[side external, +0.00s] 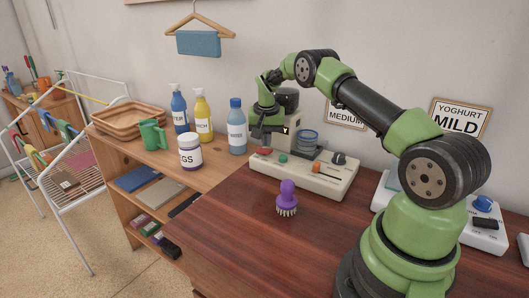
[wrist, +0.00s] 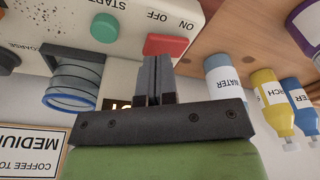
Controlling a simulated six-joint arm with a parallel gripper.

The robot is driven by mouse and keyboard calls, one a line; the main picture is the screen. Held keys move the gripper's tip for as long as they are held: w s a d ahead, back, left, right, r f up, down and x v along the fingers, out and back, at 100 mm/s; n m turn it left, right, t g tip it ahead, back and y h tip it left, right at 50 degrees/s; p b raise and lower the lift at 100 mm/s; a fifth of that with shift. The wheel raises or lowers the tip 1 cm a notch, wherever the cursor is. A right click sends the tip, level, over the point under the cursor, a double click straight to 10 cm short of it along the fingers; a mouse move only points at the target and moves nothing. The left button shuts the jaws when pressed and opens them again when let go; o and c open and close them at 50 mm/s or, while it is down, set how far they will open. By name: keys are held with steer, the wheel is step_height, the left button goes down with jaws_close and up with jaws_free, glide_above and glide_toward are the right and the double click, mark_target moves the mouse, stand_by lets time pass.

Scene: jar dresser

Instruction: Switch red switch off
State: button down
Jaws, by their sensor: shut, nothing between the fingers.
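The red switch (wrist: 172,44) sits at the edge of a cream control panel (wrist: 28,50), beside the upside-down labels OFF and ON in the wrist view. It shows small in the side view (side external: 264,151). I cannot tell which way it is tipped. My gripper (wrist: 155,62) is shut and empty, and its fingertips overlap the near edge of the switch in the wrist view. I cannot tell if they touch it. In the side view, my gripper (side external: 268,138) is just above the left end of the panel.
A green START button (wrist: 105,27) is close to the switch. A blue water bottle (side external: 237,128) and white jar (side external: 190,152) stand left. A purple brush (side external: 287,197) stands in front, with clear dresser top around it.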

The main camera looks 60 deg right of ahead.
mark_target(267, 150)
steer(key=shift+f, duration=0.95)
stand_by(0.3)
steer(key=shift+r, duration=3.55)
